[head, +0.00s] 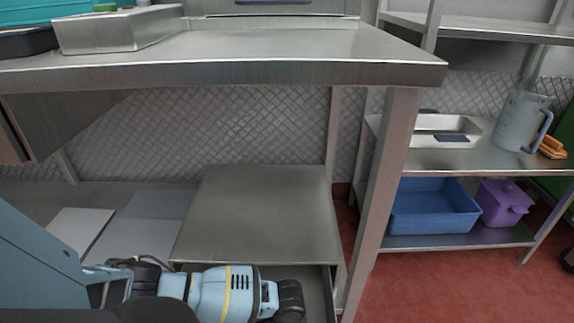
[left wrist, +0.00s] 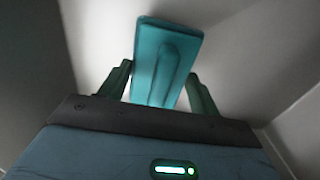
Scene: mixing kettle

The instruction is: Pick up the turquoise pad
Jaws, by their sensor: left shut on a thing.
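The turquoise pad (left wrist: 168,60) shows in the left wrist view as a flat block with a raised ridge along its middle. My left gripper (left wrist: 159,72) is shut on it, with one dark green finger at each side. The pad sticks out beyond the fingertips, between pale grey walls in a dim space. In the head view my left arm reaches across the bottom, over a grey open-topped space under the metal table. The left gripper and the pad are hidden in that view. My right gripper is in neither view.
A steel table (head: 250,45) spans the upper left, with a metal tray (head: 120,30) on it. A grey box-like top (head: 258,210) stands below. A shelf at right holds a jug (head: 521,122), a blue bin (head: 432,208) and a purple container (head: 503,203). Red floor is free at lower right.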

